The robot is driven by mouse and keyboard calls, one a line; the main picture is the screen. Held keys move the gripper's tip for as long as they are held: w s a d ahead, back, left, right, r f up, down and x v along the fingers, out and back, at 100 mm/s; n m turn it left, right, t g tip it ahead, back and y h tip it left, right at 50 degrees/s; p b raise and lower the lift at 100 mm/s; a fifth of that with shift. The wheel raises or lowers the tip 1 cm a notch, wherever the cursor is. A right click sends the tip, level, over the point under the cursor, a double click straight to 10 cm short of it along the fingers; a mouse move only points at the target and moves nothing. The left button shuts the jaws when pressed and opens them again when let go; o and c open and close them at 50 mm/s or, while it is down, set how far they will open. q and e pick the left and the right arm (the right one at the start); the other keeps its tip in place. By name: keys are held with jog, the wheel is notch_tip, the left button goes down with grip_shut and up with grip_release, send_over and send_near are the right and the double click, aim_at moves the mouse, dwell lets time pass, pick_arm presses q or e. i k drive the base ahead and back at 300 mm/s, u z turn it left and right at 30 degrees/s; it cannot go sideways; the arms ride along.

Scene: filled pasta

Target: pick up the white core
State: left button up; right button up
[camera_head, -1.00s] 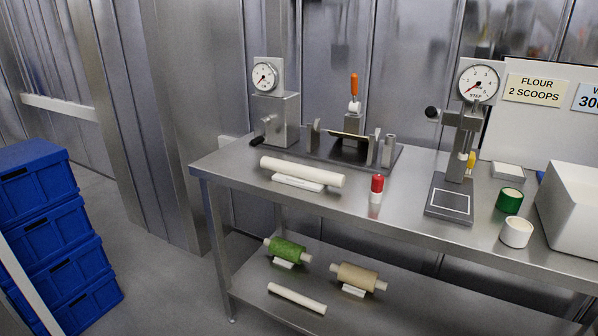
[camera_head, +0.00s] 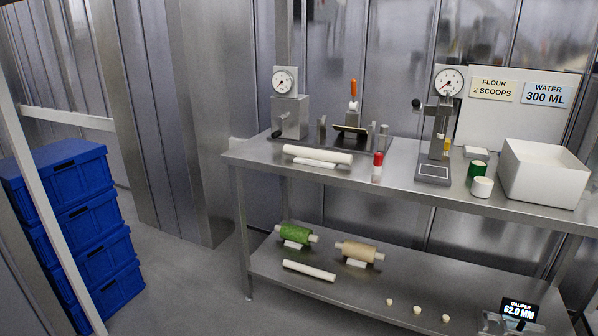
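A long white cylinder (camera_head: 318,154) lies lengthwise on a low white stand (camera_head: 316,164) at the front left of the steel bench top. A similar, thinner white cylinder (camera_head: 309,270) lies on the lower shelf. Behind it on that shelf are a green roll (camera_head: 293,233) and a tan roll (camera_head: 359,251), each on a white stand with white ends sticking out. I cannot tell which of these white pieces is called the core. Neither of my grippers is in view.
The bench (camera_head: 400,171) also carries two dial-gauge devices, a red-topped bottle (camera_head: 378,160), a green cup (camera_head: 477,170), a white cup (camera_head: 482,187) and a white bin (camera_head: 542,174). Blue crates (camera_head: 80,227) stand stacked at left. Floor between is clear.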

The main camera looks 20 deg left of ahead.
aim_at(340, 158)
jog(key=u, duration=1.65)
jog(key=i, duration=2.15)
jog(key=z, duration=0.8)
